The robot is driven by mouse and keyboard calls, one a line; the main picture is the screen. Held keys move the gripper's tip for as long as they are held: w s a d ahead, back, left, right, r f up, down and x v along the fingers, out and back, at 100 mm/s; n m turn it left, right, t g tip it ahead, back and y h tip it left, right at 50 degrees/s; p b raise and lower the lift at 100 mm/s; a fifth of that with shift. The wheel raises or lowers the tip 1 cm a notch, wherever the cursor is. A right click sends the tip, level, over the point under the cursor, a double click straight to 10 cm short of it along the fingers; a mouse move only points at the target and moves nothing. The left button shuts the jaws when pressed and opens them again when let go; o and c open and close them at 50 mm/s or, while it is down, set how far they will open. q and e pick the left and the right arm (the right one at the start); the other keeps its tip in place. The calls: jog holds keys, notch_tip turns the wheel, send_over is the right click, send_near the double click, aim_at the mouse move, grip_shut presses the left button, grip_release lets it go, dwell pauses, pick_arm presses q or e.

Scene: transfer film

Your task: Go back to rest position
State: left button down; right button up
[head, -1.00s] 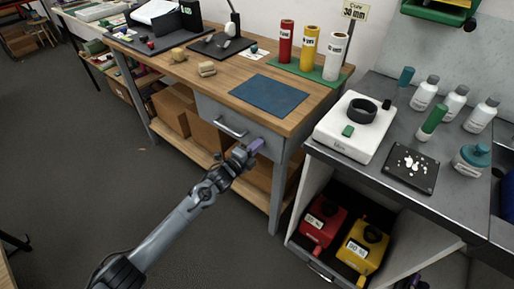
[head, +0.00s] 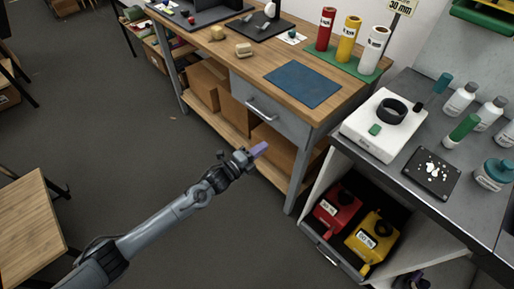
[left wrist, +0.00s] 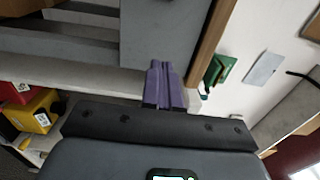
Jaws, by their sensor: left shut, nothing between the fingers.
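My left gripper (head: 257,151) shows in the middle of the head view, its arm coming in from the lower left. Its purple fingers are together with nothing between them, and they also show in the left wrist view (left wrist: 165,85). It is in free air in front of the wooden workbench (head: 222,50), apart from its grey drawer (head: 268,108), which is closed. A small purple and dark piece at the bottom right edge of the head view (head: 415,281) may be part of my right gripper; its fingers cannot be made out.
A grey counter (head: 397,158) on the right carries a white device (head: 383,124), bottles and a black tray (head: 432,173). Below it, an open drawer holds a red container (head: 337,209) and a yellow container (head: 372,238). A wooden table (head: 30,225) stands at left. The floor between is clear.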

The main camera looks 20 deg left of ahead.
pick_arm(q)
jog(key=s+d+f+n+g+p, duration=0.1)
jog(key=s+f+p, duration=0.1)
jog(key=s+f, duration=0.5)
jog(key=s+d+r+n+g+y+p, duration=0.1)
jog(key=s+d+n+p, duration=0.15)
jog(key=s, duration=0.35)
jog(key=s+d+r+n+y+p, duration=0.1)
jog(key=s+d+n, duration=0.2)
jog(key=s, duration=0.3)
jog(key=s+a+r+n+g+y+p, duration=0.1)
jog(key=s+a+r+n+g+y, duration=0.1)
jog(key=s+a+r+n+g, duration=0.25)
jog(key=s+a+r+n+g+y+p, duration=0.1)
jog(key=s+r+n+g+y, duration=0.15)
jog(key=s+n, duration=0.4)
jog(key=s+a+r+n+g+y+p, duration=0.1)
jog(key=s+a+r+n+g, duration=0.25)
jog(key=s, duration=0.45)
notch_tip(320, 180, up, 36)
jog(key=p, duration=3.7)
jog(key=shift+d, duration=0.2)
jog(key=shift+s, duration=0.1)
